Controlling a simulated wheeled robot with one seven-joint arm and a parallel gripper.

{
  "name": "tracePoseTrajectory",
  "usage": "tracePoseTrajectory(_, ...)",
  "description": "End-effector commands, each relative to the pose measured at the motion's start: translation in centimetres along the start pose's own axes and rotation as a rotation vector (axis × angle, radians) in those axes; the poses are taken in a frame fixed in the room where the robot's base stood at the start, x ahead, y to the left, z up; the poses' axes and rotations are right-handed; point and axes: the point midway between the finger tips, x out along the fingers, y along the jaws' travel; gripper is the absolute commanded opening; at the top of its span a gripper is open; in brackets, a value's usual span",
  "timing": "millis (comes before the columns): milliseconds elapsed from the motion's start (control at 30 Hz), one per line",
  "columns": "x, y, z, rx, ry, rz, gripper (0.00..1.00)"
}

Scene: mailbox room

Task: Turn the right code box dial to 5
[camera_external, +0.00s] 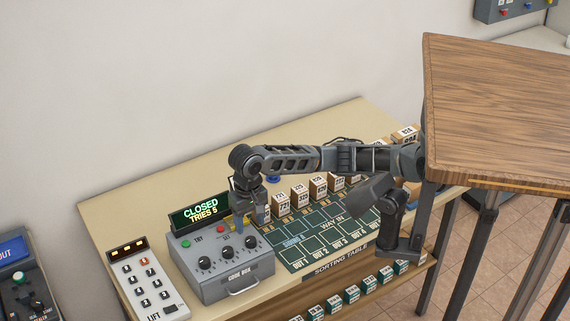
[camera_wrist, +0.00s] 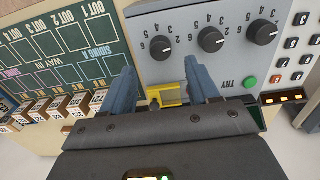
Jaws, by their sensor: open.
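The grey code box (camera_external: 222,277) stands on the table, with three black dials on its sloped top. Its right dial (camera_external: 251,242) is nearest the sorting table. In the wrist view the box is upside down, and this dial (camera_wrist: 160,48) is the leftmost, with numbers around it. I cannot read its setting for certain. The box's display (camera_external: 201,211) reads "CLOSED TRIES 5". My gripper (camera_external: 250,220) is over the back right of the box. In the wrist view my gripper (camera_wrist: 162,72) is open, its fingers apart and short of the right dial.
A yellow part (camera_wrist: 167,94) shows between my fingers at the box's back. The green sorting board (camera_external: 320,235) and several small boxes lie to the right. The lift panel (camera_external: 150,285) stands left. A raised wooden table (camera_external: 500,110) is at right.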

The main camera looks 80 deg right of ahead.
Motion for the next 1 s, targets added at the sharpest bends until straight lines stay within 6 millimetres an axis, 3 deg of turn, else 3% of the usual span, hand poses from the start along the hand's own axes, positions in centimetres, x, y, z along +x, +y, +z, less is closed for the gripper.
tracePoseTrajectory(100, 2.2, 0.0, 0.1, 0.002, -0.006, -0.001, 0.60)
tracePoseTrajectory(333, 5.1, -0.1, 0.1, 0.000, -0.003, -0.002, 0.60)
tracePoseTrajectory(733, 6.0, -0.1, 0.1, -0.001, -0.001, -0.003, 0.60)
tracePoseTrajectory(1000, 6.0, -0.1, 0.1, -0.001, -0.001, -0.003, 0.36)
